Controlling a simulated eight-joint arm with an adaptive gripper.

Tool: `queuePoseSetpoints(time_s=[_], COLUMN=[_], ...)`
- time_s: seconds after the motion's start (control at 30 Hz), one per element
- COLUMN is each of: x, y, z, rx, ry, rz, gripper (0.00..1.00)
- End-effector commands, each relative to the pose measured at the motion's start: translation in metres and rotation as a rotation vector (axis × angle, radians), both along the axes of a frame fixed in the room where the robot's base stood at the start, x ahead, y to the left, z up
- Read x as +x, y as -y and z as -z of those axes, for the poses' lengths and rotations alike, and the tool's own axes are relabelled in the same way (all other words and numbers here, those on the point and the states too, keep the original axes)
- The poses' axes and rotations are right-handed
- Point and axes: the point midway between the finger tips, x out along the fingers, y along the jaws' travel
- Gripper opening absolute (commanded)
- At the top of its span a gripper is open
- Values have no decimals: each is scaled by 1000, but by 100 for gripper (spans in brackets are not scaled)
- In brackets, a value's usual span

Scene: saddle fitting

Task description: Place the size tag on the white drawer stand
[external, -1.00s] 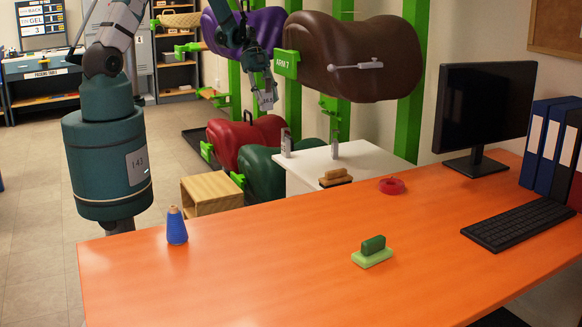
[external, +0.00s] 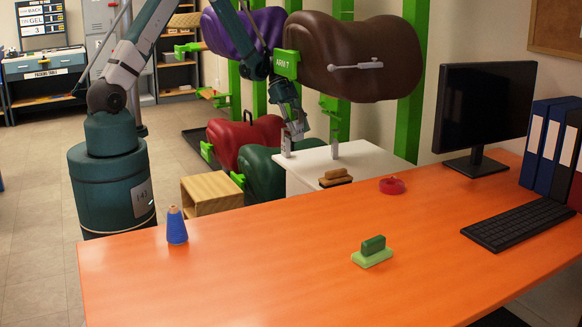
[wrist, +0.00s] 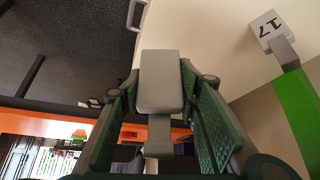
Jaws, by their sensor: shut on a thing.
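My gripper (external: 297,129) is low over the left part of the white drawer stand (external: 318,166). In the wrist view my gripper (wrist: 160,92) has its fingers on both sides of a blank grey plate with a short stem, which I take to be the size tag (wrist: 160,80). Whether the tag touches the stand is hidden. In the external view a small grey upright piece (external: 286,145) stands at the stand's left edge, close beside my gripper.
A brown-handled brush (external: 335,177) is by the stand's front, near the orange desk (external: 230,275). Green posts (external: 412,125) and a brown saddle (external: 365,55) are behind and above. A wooden box (external: 205,190) stands left of the stand. The stand's right top is mostly clear.

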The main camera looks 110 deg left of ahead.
Motion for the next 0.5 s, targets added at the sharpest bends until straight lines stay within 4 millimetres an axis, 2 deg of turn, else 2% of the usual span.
queuePoseSetpoints(time_s=[0.03, 0.2, 0.5], x=[6, 22, 35], y=[-1, -6, -10], z=[12, 29, 39], rx=[1, 1, 1], ry=[0, 0, 0], rz=[-8, -40, -66], gripper=[20, 20, 20])
